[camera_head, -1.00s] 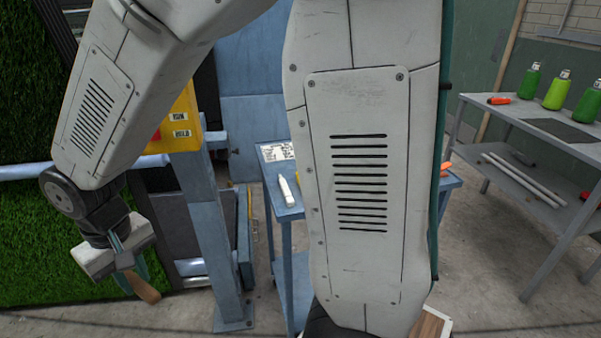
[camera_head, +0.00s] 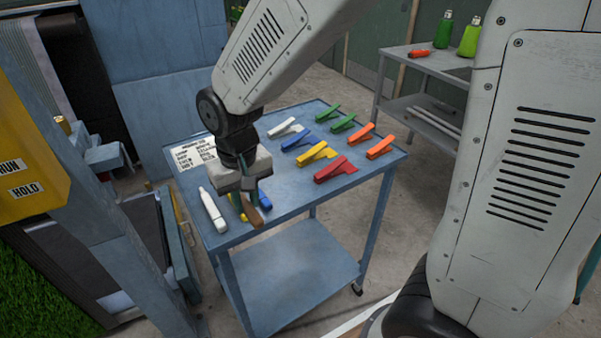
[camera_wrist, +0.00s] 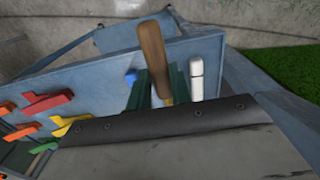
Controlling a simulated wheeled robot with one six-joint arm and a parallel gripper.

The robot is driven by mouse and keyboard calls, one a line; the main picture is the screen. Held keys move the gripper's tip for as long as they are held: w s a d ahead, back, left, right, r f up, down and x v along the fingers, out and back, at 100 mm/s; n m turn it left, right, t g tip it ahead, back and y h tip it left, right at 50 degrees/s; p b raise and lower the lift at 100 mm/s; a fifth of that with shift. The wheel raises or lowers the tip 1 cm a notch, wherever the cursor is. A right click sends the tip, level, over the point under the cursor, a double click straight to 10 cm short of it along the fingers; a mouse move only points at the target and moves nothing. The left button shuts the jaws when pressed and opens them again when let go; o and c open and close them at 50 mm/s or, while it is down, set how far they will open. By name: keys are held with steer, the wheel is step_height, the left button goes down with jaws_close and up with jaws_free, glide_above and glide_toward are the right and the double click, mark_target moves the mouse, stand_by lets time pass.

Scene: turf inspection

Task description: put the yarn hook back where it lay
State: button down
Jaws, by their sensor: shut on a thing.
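My gripper (camera_head: 249,196) is shut on the yarn hook, whose brown wooden handle (camera_head: 255,214) sticks out below the jaws. In the wrist view the handle (camera_wrist: 152,55) rises between the dark green fingers (camera_wrist: 160,88); the metal end of the hook is hidden. The gripper holds it over the near left part of the blue cart's top (camera_head: 290,202), just right of a white marker (camera_head: 213,212). I cannot tell whether the hook touches the top. A blue object (camera_head: 266,199) shows partly behind the gripper.
Several coloured clips, including a red one (camera_head: 336,169) and a yellow one (camera_head: 316,154), lie on the cart's right half. A printed card (camera_head: 195,152) lies at its left back. A yellow control box (camera_head: 28,165) stands left. A grey bench (camera_head: 395,65) stands behind.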

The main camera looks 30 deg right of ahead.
glide_above(273, 180)
steer(key=shift+f, duration=2.5)
steer(key=shift+f, duration=0.1)
steer(key=c, duration=1.3)
jaws_free()
steer(key=shift+f, duration=0.1)
steer(key=shift+o, duration=0.2)
